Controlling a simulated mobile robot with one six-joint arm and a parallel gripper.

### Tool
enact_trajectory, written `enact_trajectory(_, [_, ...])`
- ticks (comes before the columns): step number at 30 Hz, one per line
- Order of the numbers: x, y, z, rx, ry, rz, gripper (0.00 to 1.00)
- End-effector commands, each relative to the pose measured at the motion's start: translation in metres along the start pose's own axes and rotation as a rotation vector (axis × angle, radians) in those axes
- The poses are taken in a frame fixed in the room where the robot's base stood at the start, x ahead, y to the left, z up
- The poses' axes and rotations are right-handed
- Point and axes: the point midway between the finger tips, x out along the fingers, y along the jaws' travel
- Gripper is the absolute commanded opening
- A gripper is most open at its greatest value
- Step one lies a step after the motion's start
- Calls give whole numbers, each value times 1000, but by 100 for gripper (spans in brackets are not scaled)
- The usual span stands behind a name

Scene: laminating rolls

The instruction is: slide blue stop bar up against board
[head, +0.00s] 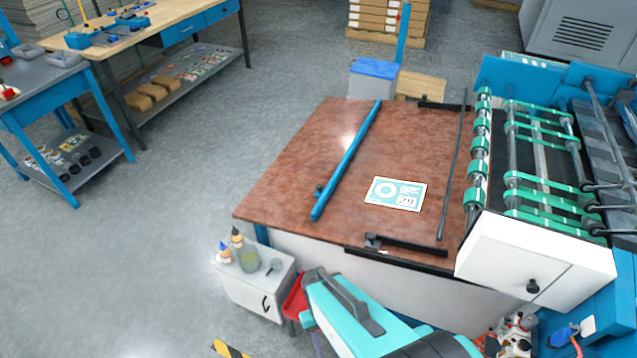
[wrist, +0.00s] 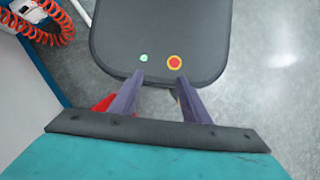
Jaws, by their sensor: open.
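The blue stop bar (head: 347,160) lies lengthwise on the brown table top (head: 290,170), with a small dark knob beside its near end. A white and teal printed board (head: 396,193) lies flat to the right of the bar, with a clear strip of table between them. My gripper (wrist: 160,78) shows in the wrist view with its two purple fingers apart and nothing between them. It is away from the bar and board, neither of which shows in the wrist view. In the head view my teal arm is at the bottom, below the table's near edge.
A thin dark rod (head: 454,165) runs right of the board, beside green rollers (head: 478,150). A black rail (head: 405,244) lies along the near edge. A white cabinet (head: 256,282) with bottles stands at the near left corner. A blue-topped box (head: 374,75) stands behind.

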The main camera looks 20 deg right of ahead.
Motion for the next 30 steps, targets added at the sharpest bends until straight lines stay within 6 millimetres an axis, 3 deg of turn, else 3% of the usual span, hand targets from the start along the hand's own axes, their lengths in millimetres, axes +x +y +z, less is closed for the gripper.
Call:
enact_trajectory(5, [-21,0,-15,1,40,0,43])
enact_trajectory(11, [-66,1,-44,8,124,-1,43])
enact_trajectory(30, [-254,9,-140,-38,423,11,43])
